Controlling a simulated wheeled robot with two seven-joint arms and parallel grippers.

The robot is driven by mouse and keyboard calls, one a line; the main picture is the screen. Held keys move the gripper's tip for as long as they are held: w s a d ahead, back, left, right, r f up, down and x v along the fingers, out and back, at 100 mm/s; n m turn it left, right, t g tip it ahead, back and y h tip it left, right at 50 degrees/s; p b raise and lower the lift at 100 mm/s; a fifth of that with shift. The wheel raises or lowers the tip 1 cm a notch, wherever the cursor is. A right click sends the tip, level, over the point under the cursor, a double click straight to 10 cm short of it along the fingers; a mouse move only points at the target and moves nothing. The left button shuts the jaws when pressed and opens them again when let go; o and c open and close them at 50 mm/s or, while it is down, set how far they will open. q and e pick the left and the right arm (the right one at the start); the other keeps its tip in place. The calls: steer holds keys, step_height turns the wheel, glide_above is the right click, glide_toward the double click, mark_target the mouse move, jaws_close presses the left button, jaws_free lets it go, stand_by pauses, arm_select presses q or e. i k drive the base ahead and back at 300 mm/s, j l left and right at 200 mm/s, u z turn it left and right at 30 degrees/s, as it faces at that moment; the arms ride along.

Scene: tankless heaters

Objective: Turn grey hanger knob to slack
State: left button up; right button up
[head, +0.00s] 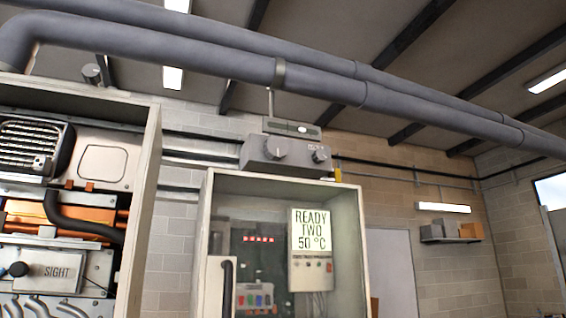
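A grey box (285,168) sits above the open-fronted cabinet, below the large grey pipes. It carries a round grey knob (276,150) with a pale pointer mark on its left part. A second, smaller grey knob (320,156) is at its right end, near a small label too small to read. Another grey round knob (92,73) shows at the upper left, under the pipe. I cannot tell for certain which of these is the hanger knob. A pipe clamp (280,72) with a thin rod stands above the box. Neither gripper is in view.
An open heater housing (150,150) with a "SIGHT" plate (55,271) stands at the left. Large pipes (200,50) cross overhead. A shelf with boxes (450,232) is at the far right.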

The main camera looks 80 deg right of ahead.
mark_target(320, 157)
steer(key=k+z, duration=0.1)
steer(key=z, duration=2.2)
